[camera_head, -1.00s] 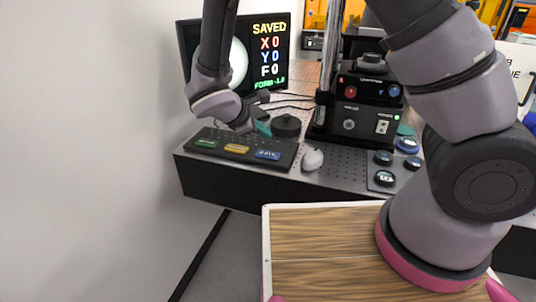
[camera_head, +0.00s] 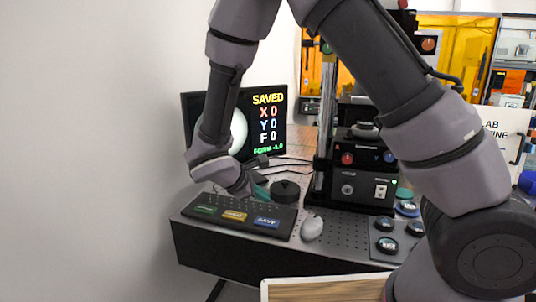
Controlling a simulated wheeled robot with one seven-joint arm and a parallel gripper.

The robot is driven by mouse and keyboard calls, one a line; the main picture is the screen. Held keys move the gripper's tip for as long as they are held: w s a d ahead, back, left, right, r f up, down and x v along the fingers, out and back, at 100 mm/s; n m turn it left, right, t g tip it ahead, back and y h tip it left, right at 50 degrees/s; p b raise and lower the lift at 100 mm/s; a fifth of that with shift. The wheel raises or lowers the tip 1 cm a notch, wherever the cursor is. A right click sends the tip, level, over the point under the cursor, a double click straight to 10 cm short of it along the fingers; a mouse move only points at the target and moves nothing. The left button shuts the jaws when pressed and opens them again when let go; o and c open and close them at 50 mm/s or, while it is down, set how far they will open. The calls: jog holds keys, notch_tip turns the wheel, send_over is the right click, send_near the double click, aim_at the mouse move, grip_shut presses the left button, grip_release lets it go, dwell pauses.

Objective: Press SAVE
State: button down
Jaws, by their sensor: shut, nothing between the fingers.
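The dark key panel (camera_head: 283,232) lies on the bench and carries a green key, a yellow key (camera_head: 235,215) and a blue key (camera_head: 266,222). The blue key's lettering is small and looks like SAVE. The monitor (camera_head: 271,146) behind reads SAVED, with X 0, Y 0, F 0 and a green FORM line below. My gripper (camera_head: 244,187) is shut and empty, just behind the panel's back edge and left of the black round puck. Its fingertips are hard to make out, and I see no contact with the blue key.
A pale mouse (camera_head: 312,228) sits right of the panel. The black puck (camera_head: 285,191) stands behind it. The black instrument (camera_head: 362,181) with knobs stands further right, with several round dark buttons (camera_head: 387,245) in front. A white wall is close on the left.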

dwell(0.9)
jog(key=s+d+r+m+g+y, duration=0.1)
jog(key=d+r+m+g+y, duration=0.25)
jog(key=d+r+m, duration=0.95)
jog(key=s+d+r+m+t+y, duration=0.2)
jog(key=s+d+r+m, duration=0.2)
jog(key=r, duration=0.4)
jog(key=s+d+r+m+t+y, duration=0.2)
jog(key=s+d+r+m, duration=0.3)
jog(key=r, duration=0.4)
jog(key=shift+s+d+y, duration=0.45)
jog(key=shift+s+d, duration=0.3)
jog(key=shift+d, duration=0.15)
